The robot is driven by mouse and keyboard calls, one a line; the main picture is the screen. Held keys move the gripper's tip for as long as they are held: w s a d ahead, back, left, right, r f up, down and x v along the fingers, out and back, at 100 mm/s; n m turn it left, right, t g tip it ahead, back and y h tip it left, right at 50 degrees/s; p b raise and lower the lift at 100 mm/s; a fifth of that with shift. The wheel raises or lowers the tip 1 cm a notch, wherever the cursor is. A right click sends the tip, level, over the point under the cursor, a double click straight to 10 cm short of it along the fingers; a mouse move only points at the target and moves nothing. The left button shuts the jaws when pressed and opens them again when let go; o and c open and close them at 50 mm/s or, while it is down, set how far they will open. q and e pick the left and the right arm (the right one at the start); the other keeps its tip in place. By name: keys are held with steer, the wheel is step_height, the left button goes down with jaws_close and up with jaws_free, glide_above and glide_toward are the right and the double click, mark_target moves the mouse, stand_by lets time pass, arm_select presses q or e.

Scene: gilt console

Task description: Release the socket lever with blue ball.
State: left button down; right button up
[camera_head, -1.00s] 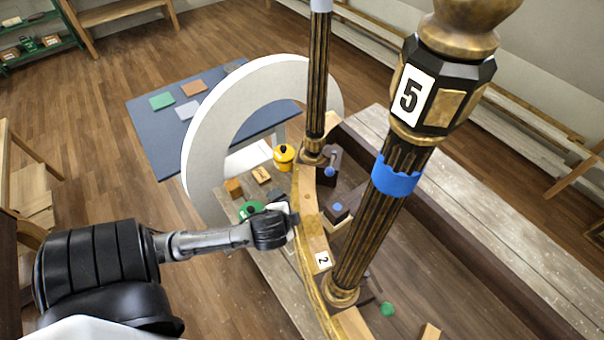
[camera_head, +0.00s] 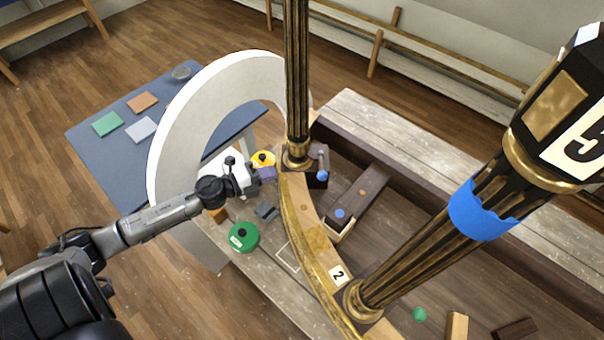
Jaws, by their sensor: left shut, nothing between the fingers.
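The socket lever (camera_head: 321,158) is a small grey crank ending in a blue ball (camera_head: 323,175). It stands on a dark block just right of the foot of the far fluted column (camera_head: 297,90). My left gripper (camera_head: 259,176) is shut and empty, left of that column foot, with the gilt curved rail's end between it and the lever. It is apart from the lever. A small purple piece (camera_head: 268,172) shows at its fingertips; I cannot tell if they touch. My right gripper is not in view.
The near column (camera_head: 430,243) with a blue band rises at right. A white ring (camera_head: 170,150) stands behind my left arm. A yellow pot (camera_head: 263,158) and green pot (camera_head: 244,237) stand close by. A dark bar (camera_head: 365,198) with a blue dot lies right of the rail.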

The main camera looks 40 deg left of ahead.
arm_select(q)
steer(key=shift+s+d+m+g+h, duration=0.25)
steer(key=shift+d+m+h, duration=0.1)
steer(key=shift+d+h, duration=0.2)
steer(key=shift+s+d+m+g+h, duration=0.3)
steer(key=shift+d+m+h, duration=0.1)
steer(key=shift+d+h, duration=0.1)
steer(key=shift+s+d+m+g+h, duration=0.25)
steer(key=shift+d+m+h, duration=0.1)
steer(key=shift+d+h, duration=0.2)
steer(key=shift+w, duration=0.1)
steer(key=p+x, duration=0.1)
steer(key=x, duration=0.9)
steer(key=shift+a+p, duration=0.1)
steer(key=shift+p, duration=0.3)
